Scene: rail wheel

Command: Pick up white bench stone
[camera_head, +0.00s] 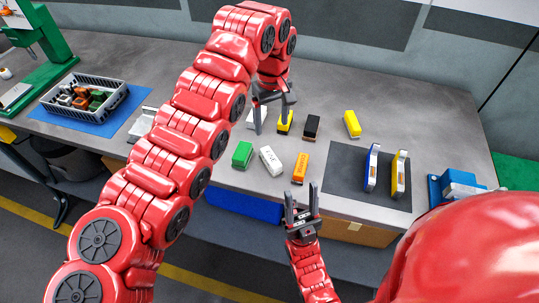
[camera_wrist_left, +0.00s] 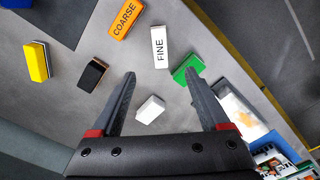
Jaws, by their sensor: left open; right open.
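A white block marked FINE (camera_head: 271,160) lies on the grey bench between a green block (camera_head: 242,154) and an orange block marked COARSE (camera_head: 300,167). It also shows in the left wrist view (camera_wrist_left: 159,47), beyond my fingertips. A second white block (camera_wrist_left: 150,109) without visible lettering lies between my left fingers in that view; in the head view it is partly hidden behind a finger. My left gripper (camera_head: 271,125) is open and empty above the bench, pointing down. My right gripper (camera_head: 300,191) is open and empty at the bench's front edge.
A black block (camera_head: 311,126) and yellow blocks (camera_head: 352,124) lie behind. A dark mat (camera_head: 345,168) holds blue and yellow handled tools. A blue vise (camera_head: 456,185) stands right. A grey crate (camera_head: 85,88) of parts sits left. The back right bench is clear.

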